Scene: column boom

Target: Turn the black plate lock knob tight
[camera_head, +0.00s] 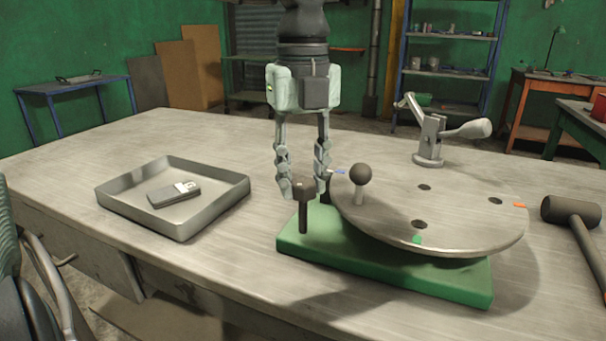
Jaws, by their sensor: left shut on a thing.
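The black lock knob (303,215) stands upright on a dark stem at the left corner of the green base (385,276). My left gripper (303,187) comes down from above with its fingers on either side of the knob's head, shut on it. The round grey plate (455,216) sits on the base, right of the gripper. It has several dark holes and small blue, orange and green marks near its rim. A dark ball-topped handle (360,175) stands on the plate near its left edge. My right gripper is not in view.
A grey tray (213,209) with a small grey device (174,194) lies to the left. A toggle clamp (430,140) stands behind the plate. A dark-headed mallet (571,212) lies at the right. The table (130,137) is clear behind the tray.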

